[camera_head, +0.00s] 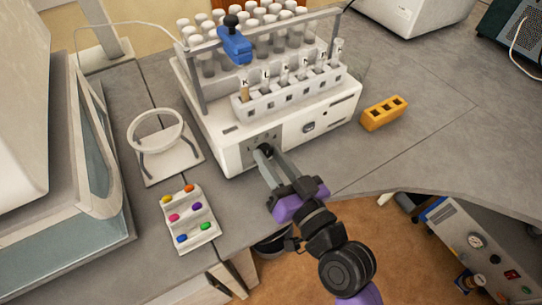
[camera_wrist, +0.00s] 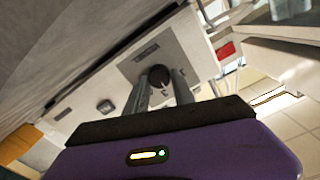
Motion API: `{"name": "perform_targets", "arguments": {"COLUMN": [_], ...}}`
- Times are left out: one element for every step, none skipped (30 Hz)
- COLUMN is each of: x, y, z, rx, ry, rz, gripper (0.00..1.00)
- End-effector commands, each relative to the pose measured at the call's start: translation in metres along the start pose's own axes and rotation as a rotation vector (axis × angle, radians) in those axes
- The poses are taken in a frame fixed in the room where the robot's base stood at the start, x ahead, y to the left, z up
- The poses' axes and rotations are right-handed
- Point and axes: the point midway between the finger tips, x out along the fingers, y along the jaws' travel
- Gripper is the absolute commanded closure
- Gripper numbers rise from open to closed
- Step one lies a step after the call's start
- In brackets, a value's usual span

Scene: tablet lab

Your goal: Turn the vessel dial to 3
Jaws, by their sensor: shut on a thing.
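The vessel dial (camera_wrist: 158,76) is a small black knob on a grey panel at the front of a white machine (camera_head: 232,158). In the head view the dial (camera_head: 264,151) shows at the tip of my gripper. My gripper (camera_wrist: 160,84) reaches the panel from the front, with one finger on each side of the dial, shut on it. A light pointer mark shows on the dial's face in the wrist view. The numbers around the dial are too small to read, so I cannot tell its setting.
The machine carries a rack (camera_head: 290,96) of vials and a blue clamp (camera_head: 235,46) on a bar. A ring stand (camera_head: 155,132) and a tray of coloured pieces (camera_head: 190,218) stand left. An orange block (camera_head: 384,113) lies right. The counter's front edge is close below my gripper.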

Motion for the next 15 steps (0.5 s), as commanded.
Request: {"name": "perform_targets", "arguments": {"x": [-0.0004,-0.0003,-0.0003,-0.0003,-0.0003,-0.0004,-0.0004,-0.0004,-0.0004,-0.0004,-0.0004,-0.0004,-0.0004,-0.0004,-0.0004], "y": [0.0008,0.0007,0.0005,0.0005,0.0007,0.001,0.0012,0.0013,0.0012,0.001,0.0009,0.0009,0.0009,0.001,0.0011], "z": [-0.0001,-0.0001,0.0001,0.0001,0.0001,0.0,0.0,0.0,0.0,0.0001,0.0002,0.0003,0.0003,0.0003,0.0004], "rx": [0.039,0.063,0.092,0.114,0.135,0.161,0.181,0.198,0.222,0.237,0.252,0.27,0.281,0.293,0.305], "ry": [-0.001,-0.001,-0.002,-0.002,-0.002,-0.001,-0.001,-0.001,-0.001,-0.001,-0.001,-0.001,-0.001,-0.001,-0.001], "rz": [0.002,0.001,0.001,0.001,0.001,0.002,0.002,0.002,0.001,0.001,0.001,0.001,0.001,0.001,0.001], "gripper": [1.0,1.0,1.0,1.0,1.0,1.0,1.0,1.0,1.0,1.0,1.0,1.0,1.0,1.0,1.0]}}
